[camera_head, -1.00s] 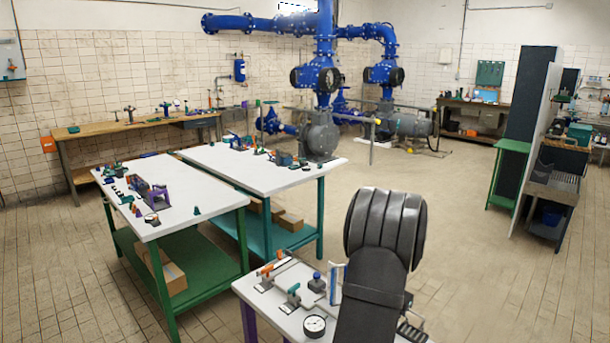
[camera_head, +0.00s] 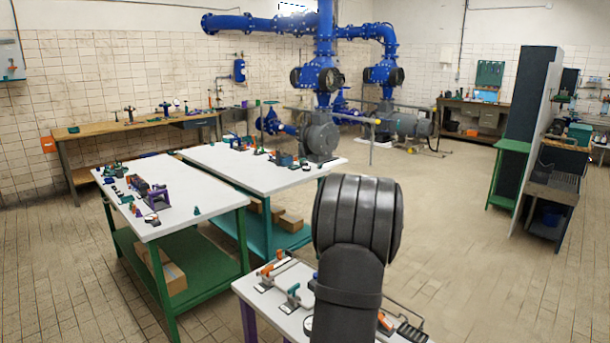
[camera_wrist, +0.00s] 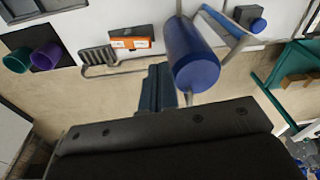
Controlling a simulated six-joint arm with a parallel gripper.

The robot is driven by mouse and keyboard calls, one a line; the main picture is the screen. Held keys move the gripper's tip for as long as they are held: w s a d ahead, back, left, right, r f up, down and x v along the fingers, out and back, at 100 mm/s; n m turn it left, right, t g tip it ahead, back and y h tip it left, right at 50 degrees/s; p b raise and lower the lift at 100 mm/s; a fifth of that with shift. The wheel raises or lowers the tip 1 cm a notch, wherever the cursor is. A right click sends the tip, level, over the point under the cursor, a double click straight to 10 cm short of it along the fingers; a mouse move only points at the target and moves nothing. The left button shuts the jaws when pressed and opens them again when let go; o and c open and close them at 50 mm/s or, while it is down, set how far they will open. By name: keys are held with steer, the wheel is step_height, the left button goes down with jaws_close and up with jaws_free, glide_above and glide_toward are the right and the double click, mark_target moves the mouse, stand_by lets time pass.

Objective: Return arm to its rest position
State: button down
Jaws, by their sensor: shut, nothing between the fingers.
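My arm's dark, rounded links (camera_head: 357,220) rise in front of the near white table (camera_head: 262,302) in the head view. My gripper is hidden there behind the arm. In the wrist view my gripper's fingers (camera_wrist: 158,84) show as a narrow dark blue-grey pair, together and empty. A blue cylinder (camera_wrist: 193,55) with a pale bent bar beside it shows close to the right of the fingers. I cannot tell whether they touch.
Two white-topped benches (camera_head: 150,215) (camera_head: 262,176) with small fittings stand at left. Blue pipes and pumps (camera_head: 320,80) are behind. The wrist view shows an orange-and-white item (camera_wrist: 131,41) and teal and purple cups (camera_wrist: 46,56). Open floor (camera_head: 460,240) lies right.

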steer(key=w+a+r+n, duration=0.1)
steer(key=w+a+n, duration=0.1)
steer(key=a, duration=0.7)
steer(key=shift+w+a+r+g, duration=0.25)
steer(key=shift+w+r+g, duration=0.05)
steer(key=shift+w, duration=0.6)
